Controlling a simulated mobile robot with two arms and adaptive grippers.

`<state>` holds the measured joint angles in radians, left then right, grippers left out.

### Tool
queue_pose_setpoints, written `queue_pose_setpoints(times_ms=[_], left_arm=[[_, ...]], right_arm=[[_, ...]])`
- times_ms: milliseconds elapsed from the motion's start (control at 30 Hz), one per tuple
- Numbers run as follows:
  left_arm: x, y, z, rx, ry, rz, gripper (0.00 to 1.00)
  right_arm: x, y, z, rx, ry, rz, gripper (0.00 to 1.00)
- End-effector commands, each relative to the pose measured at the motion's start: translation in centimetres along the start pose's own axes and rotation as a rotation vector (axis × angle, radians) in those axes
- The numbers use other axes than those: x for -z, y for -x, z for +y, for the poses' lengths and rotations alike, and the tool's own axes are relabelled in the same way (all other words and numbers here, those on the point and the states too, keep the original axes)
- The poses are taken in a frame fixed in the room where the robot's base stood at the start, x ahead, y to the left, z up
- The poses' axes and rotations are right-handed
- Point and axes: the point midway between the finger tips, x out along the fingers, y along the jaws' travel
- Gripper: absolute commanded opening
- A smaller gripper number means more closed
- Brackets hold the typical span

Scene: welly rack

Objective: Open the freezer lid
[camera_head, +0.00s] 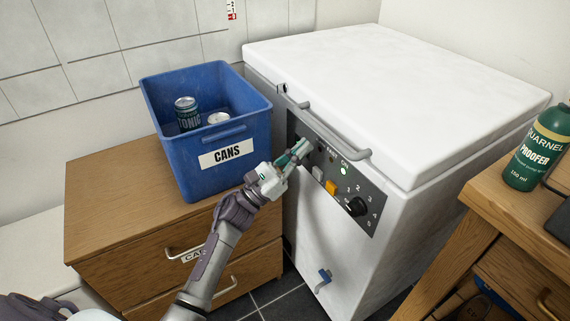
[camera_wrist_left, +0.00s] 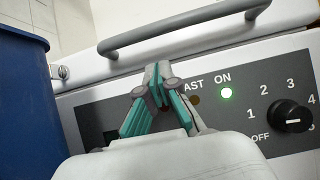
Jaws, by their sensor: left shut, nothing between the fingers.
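The white chest freezer stands in the middle right of the head view, and its lid (camera_head: 400,85) is shut. A grey bar handle (camera_head: 335,133) runs along the lid's front edge; it also shows in the left wrist view (camera_wrist_left: 185,34), above the fingers. My left gripper (camera_head: 303,146) is shut and empty, in front of the control panel (camera_head: 335,180) and just below the handle. In the left wrist view the left gripper (camera_wrist_left: 158,75) has its fingertips together, with the handle apart from them. My right gripper is not in view.
A blue cans bin (camera_head: 213,150) stands on a wooden drawer unit (camera_head: 110,205) left of the freezer. A wooden desk (camera_head: 515,215) with a green proofer bottle (camera_head: 540,148) is close on the right. The panel has a lit green lamp (camera_wrist_left: 227,93) and a black knob (camera_wrist_left: 291,115).

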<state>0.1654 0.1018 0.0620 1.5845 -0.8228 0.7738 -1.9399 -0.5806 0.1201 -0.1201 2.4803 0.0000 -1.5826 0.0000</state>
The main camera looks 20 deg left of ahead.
Motion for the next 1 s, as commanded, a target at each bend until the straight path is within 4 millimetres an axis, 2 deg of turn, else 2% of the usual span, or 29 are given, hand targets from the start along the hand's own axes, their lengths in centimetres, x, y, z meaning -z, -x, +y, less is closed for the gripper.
queue_pose_setpoints(times_ms=[33,200,800,1000], left_arm=[[-1.0,-0.7,0.0,0.002,-0.004,-0.002,0.0],[-2.0,-1.8,0.0,0.0,-0.002,0.0,0.0],[-2.5,-2.2,0.0,0.0,-0.001,0.003,0.0],[-3.4,-2.8,0.0,0.001,0.0,0.016,0.0]], right_arm=[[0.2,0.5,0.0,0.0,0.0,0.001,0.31],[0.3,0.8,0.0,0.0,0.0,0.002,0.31],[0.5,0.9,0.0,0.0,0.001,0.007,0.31],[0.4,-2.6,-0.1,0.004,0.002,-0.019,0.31]])
